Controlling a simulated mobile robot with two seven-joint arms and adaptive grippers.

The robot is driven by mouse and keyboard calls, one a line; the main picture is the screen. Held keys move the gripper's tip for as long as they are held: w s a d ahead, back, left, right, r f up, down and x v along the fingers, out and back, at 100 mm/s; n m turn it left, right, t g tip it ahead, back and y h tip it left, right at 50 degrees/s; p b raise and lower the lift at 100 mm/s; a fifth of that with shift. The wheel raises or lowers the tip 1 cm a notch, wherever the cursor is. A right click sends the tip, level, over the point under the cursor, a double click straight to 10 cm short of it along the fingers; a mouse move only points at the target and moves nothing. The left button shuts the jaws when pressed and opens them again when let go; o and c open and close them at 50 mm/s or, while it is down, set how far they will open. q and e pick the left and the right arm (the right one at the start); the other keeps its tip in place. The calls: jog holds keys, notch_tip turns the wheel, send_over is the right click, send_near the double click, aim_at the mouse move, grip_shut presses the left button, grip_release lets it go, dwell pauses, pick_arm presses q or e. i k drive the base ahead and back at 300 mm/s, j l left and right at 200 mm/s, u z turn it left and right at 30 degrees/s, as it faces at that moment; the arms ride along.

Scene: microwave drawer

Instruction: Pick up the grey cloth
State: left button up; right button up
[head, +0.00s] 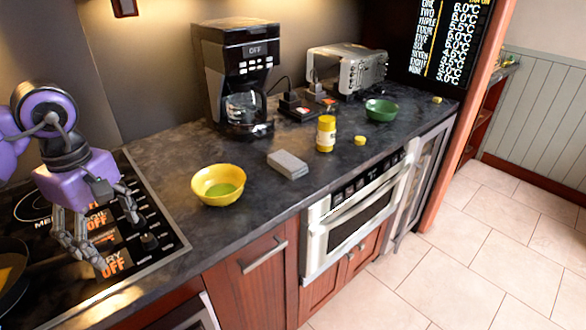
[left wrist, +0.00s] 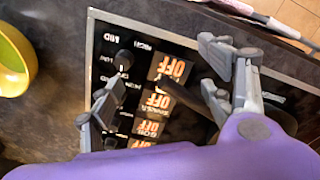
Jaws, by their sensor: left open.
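The grey cloth (head: 288,164) looks like a small folded grey block lying flat on the dark counter, in the middle of the head view. It does not show in the left wrist view. My left gripper (head: 110,238), purple with grey fingers, hangs over the cooktop at the left, well apart from the cloth. It is open, with nothing between its fingers. In the left wrist view its spread fingers (left wrist: 160,90) are above the cooktop's control panel. My right gripper is not in view.
A yellow bowl (head: 218,185) with green inside stands between my left gripper and the cloth. A yellow bottle (head: 326,134) stands right of the cloth, a coffee maker (head: 236,75) behind it. A green bowl (head: 382,110) and a toaster oven (head: 348,69) are farther right.

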aim_at(292, 167)
jog(key=i+z, duration=0.85)
jog(key=z, duration=0.15)
